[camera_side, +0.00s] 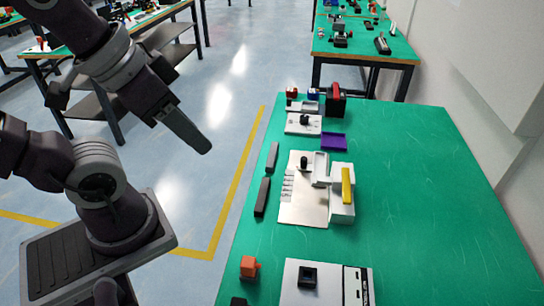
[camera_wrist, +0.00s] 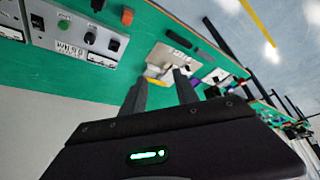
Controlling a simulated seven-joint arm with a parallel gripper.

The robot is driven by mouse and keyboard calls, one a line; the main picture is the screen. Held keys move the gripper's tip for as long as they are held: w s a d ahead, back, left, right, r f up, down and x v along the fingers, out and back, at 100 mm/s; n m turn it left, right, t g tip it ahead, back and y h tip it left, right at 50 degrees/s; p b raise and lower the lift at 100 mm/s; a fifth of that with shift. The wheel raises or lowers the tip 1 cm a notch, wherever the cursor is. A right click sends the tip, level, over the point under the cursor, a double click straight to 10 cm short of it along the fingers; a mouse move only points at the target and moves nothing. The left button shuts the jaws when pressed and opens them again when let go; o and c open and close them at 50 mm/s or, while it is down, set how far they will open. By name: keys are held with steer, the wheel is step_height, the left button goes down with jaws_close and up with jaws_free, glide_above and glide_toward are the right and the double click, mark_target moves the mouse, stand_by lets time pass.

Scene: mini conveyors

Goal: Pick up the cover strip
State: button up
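No part is labelled as the cover strip. A yellow bar (camera_side: 347,186) sits on a white block at the right of a pale plate (camera_side: 302,214). I cannot tell which is the cover strip. My gripper (camera_side: 204,148) is in the air left of the table, apart from all of these. In the wrist view its two fingers (camera_wrist: 159,80) stand apart with nothing held. The yellow bar shows beyond them.
The green table (camera_side: 430,220) is clear on its right side. A purple tray (camera_side: 334,142) and small devices stand toward its back. An orange block (camera_side: 249,266) and a white panel (camera_side: 312,292) are at the front. A wall rises on the right.

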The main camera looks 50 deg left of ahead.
steer(key=shift+o, duration=0.4)
steer(key=shift+o, duration=0.8)
steer(key=shift+f, duration=0.1)
